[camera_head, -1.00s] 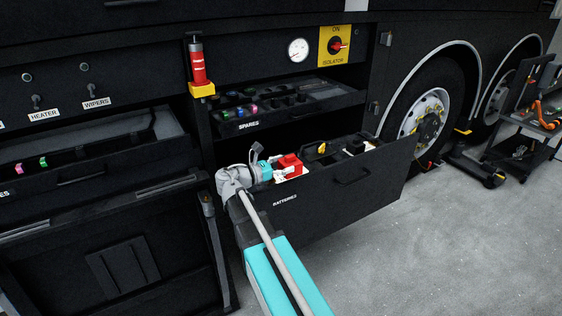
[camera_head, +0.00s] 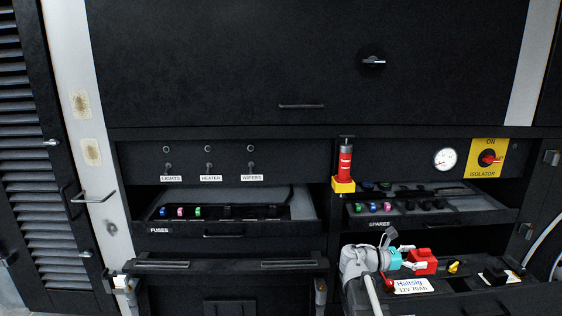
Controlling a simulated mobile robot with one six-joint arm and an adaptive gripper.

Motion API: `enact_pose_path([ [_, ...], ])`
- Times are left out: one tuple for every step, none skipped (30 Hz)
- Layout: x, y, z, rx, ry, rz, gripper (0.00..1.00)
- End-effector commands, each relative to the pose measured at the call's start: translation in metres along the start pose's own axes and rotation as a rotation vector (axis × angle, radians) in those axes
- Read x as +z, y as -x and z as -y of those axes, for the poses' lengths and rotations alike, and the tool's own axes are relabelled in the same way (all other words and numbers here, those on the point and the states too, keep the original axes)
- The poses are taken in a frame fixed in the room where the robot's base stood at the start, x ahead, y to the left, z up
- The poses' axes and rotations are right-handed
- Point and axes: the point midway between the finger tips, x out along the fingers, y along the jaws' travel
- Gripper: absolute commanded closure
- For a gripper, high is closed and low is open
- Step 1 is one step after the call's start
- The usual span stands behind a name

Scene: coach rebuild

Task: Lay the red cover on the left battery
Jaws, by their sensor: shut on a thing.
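The red cover (camera_head: 424,260) is a small block at the tip of my gripper (camera_head: 408,263). The gripper is shut on it, reaching from the left over the open drawer. The left battery (camera_head: 410,286) sits in the batteries drawer (camera_head: 468,304) at the lower right, with a white label reading Hultsig 12V 70Ah. The cover shows just above and behind that label. I cannot tell whether it touches the battery. My arm and wrist hide part of the drawer's left side.
A yellow piece (camera_head: 454,267) and a black block (camera_head: 495,275) stand farther right in the drawer. The spares drawer (camera_head: 412,207) is above it. The fuses drawer (camera_head: 225,212) is to the left. A red cylinder on a yellow base (camera_head: 344,168) stands between the bays.

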Motion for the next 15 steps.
enact_pose_path([
  [0.015,0.0,0.0,0.0,0.0,0.0,0.59],
  [0.019,0.0,0.0,0.0,0.0,0.0,0.59],
  [0.024,0.0,0.0,0.0,0.0,0.0,0.59],
  [0.028,0.0,0.0,0.0,0.0,0.0,0.59],
  [0.032,0.0,0.0,0.0,0.0,0.0,0.59],
  [0.038,0.0,0.0,0.0,0.0,0.0,0.59],
  [0.041,0.0,0.0,0.0,0.0,0.0,0.59],
  [0.045,0.0,0.0,0.0,0.0,0.0,0.59],
  [0.05,0.0,0.0,0.0,0.0,0.0,0.59],
  [0.053,0.0,0.0,0.0,0.0,0.0,0.59],
  [0.056,0.0,0.0,0.0,0.0,0.0,0.59],
  [0.06,0.0,0.0,0.0,0.0,0.0,0.59],
  [0.063,0.0,0.0,0.0,0.0,0.0,0.59],
  [0.065,0.0,0.0,0.0,0.0,0.0,0.59],
  [0.067,0.0,0.0,0.0,0.0,0.0,0.59],
])
